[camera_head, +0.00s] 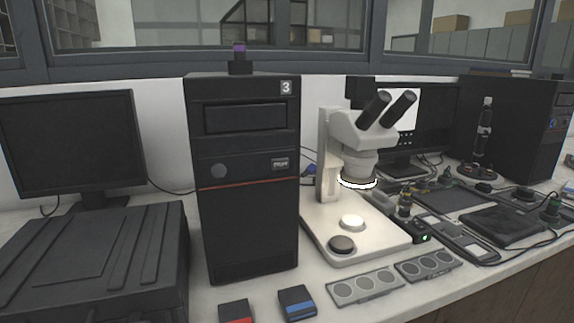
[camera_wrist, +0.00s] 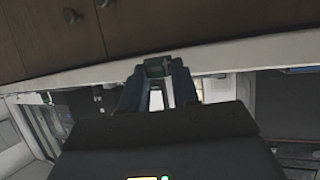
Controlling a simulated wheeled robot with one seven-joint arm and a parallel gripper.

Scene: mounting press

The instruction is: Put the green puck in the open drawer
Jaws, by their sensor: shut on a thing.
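In the wrist view my gripper (camera_wrist: 157,72) is shut on a small dark green piece, the green puck (camera_wrist: 158,65), held between the fingertips. The puck is partly hidden by the fingers, and its full shape does not show. I cannot make out an open drawer in either view. My gripper and the puck do not show in the head view.
The pale bench (camera_head: 460,285) carries a black tower marked 3 (camera_head: 245,240), a white microscope (camera_head: 335,130), a monitor (camera_head: 68,145) and a black case (camera_head: 90,250). Grey plates with round wells (camera_head: 365,287) and red (camera_head: 236,312) and blue-striped (camera_head: 297,302) blocks lie near its front edge.

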